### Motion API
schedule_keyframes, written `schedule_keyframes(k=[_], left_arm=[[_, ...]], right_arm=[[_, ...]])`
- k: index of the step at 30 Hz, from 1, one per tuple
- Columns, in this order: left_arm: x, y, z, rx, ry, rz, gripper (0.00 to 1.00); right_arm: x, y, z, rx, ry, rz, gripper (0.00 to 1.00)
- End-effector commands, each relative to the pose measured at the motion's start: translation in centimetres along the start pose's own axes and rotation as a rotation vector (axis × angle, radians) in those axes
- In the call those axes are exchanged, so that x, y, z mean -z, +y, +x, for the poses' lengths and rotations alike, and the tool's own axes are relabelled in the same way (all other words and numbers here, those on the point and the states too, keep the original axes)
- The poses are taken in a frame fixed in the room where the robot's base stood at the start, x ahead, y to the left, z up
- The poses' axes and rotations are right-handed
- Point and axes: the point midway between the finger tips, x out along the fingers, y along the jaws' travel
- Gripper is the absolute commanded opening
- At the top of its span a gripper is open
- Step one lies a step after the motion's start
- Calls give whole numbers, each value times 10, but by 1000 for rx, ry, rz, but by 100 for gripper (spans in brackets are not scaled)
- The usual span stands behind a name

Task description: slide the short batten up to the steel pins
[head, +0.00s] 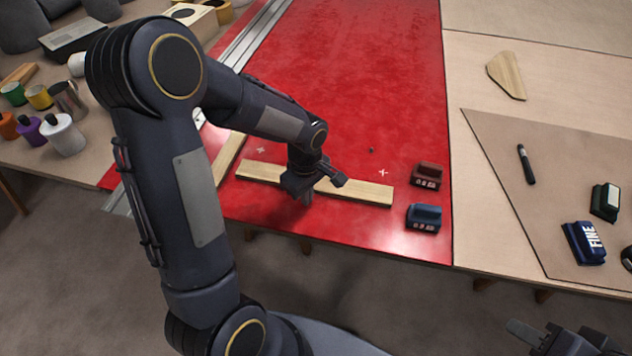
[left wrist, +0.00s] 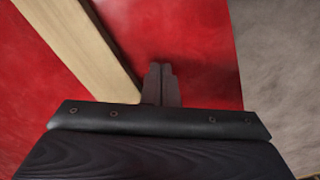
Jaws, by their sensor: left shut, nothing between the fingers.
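A pale wooden batten (head: 355,191) lies across the red board near its front edge; it shows in the left wrist view (left wrist: 85,45) too. A second wooden strip (head: 229,158) lies at an angle to its left, partly hidden by my left arm, so I cannot compare lengths. My left gripper (head: 304,199) is shut and empty, low on the batten's near side. In the left wrist view its fingertips (left wrist: 161,70) are beside the batten's edge; contact is unclear. A small dark dot (head: 371,150), possibly a pin, is beyond the batten. My right gripper (head: 565,339) is cut off at bottom right.
White crosses (head: 261,150) mark the red board (head: 340,70). A dark red block (head: 427,175) and a blue block (head: 424,217) stand right of the batten. A metal rail (head: 250,38) runs along the left. Pots and bottles (head: 62,135) crowd the far left.

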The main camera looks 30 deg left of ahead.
Motion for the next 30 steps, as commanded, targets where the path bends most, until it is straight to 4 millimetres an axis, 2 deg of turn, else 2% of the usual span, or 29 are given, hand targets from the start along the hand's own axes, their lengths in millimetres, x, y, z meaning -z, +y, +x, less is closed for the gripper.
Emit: schedule_keyframes(k=[8,30], left_arm=[[1,1,0,0,0,0,0],[14,24,0,0,0,1,0]], right_arm=[[0,0,0,0,0,0,36],[1,-1,-2,0,0,0,36]])
